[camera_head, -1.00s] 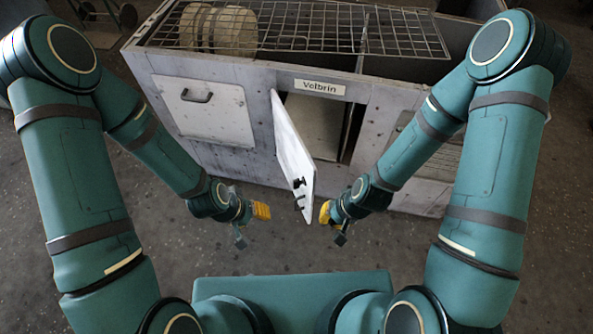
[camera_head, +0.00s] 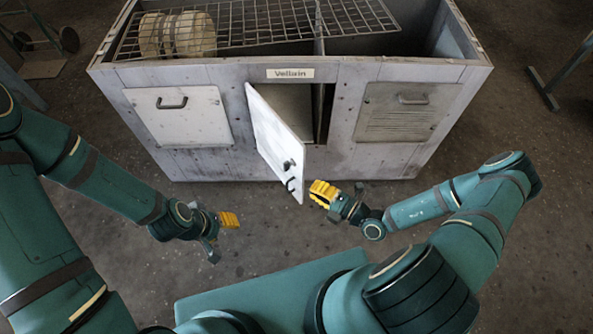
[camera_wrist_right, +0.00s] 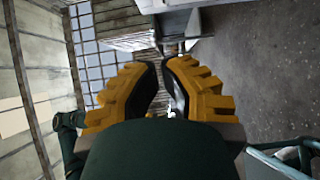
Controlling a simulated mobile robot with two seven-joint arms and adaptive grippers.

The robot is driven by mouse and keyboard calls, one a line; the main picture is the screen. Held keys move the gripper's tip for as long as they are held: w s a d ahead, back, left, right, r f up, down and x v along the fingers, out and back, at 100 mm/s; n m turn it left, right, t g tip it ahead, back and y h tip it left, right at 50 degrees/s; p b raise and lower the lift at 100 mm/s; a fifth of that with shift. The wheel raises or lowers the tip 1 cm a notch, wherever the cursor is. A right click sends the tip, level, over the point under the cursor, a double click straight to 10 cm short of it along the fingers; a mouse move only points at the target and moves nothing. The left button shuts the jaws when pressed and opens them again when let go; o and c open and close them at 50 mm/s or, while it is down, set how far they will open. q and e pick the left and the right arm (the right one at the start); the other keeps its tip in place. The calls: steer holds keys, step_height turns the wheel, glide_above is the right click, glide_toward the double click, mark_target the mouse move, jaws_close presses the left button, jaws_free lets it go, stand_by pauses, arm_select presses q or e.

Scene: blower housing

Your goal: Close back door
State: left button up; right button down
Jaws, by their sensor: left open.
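The back door (camera_head: 279,139) is a white panel hinged on its left edge at the middle opening of the grey housing (camera_head: 345,80). It stands swung out towards me, with a dark knob and handle near its free edge. My right gripper (camera_head: 322,193), with yellow fingers, is just right of the door's free lower end; I cannot tell whether they touch. In the right wrist view its fingers (camera_wrist_right: 163,70) are close together with a narrow gap, and no held object shows. My left gripper (camera_head: 230,220) is open and empty, left of the door and apart from it.
A closed white panel (camera_head: 180,117) is left of the opening and a louvred panel (camera_head: 405,112) is right of it. The floor (camera_head: 270,235) before the housing is clear.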

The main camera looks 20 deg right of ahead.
mark_target(301, 165)
steer(key=w, duration=0.3)
steer(key=w+a+b, duration=0.1)
steer(key=w, duration=0.2)
steer(key=w+a+b, duration=0.1)
steer(key=w, duration=0.2)
steer(key=shift+w+a, duration=0.1)
stand_by(0.6)
